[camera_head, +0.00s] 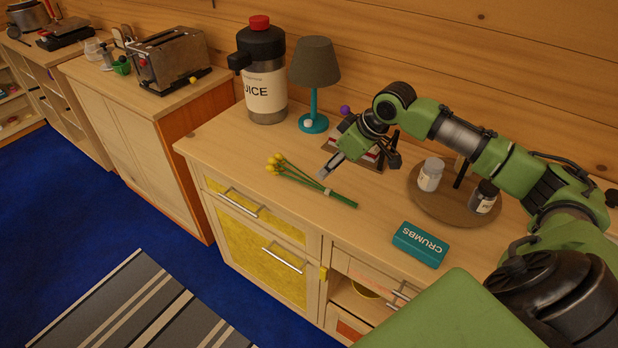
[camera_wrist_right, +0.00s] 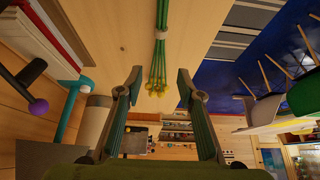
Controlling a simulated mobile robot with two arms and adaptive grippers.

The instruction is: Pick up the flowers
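The flowers (camera_head: 308,182) are a bunch with yellow heads and green stems, lying on the light wooden cabinet top with the heads toward the left. A pale tie shows around the stems. My right gripper (camera_head: 330,168) is above the cabinet top, close behind the stems. In the right wrist view my right gripper (camera_wrist_right: 157,78) is open and empty. The flowers (camera_wrist_right: 159,45) lie ahead between its two spread fingers, apart from them, with the yellow heads lower in the picture. My left gripper is not in view.
A juice dispenser (camera_head: 265,85) and a teal lamp (camera_head: 314,75) stand behind the flowers. A round tray (camera_head: 452,209) with two jars and a teal CRUMBS box (camera_head: 420,244) are to the right. Books (camera_head: 366,156) lie under my right wrist. The cabinet top's front-left is clear.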

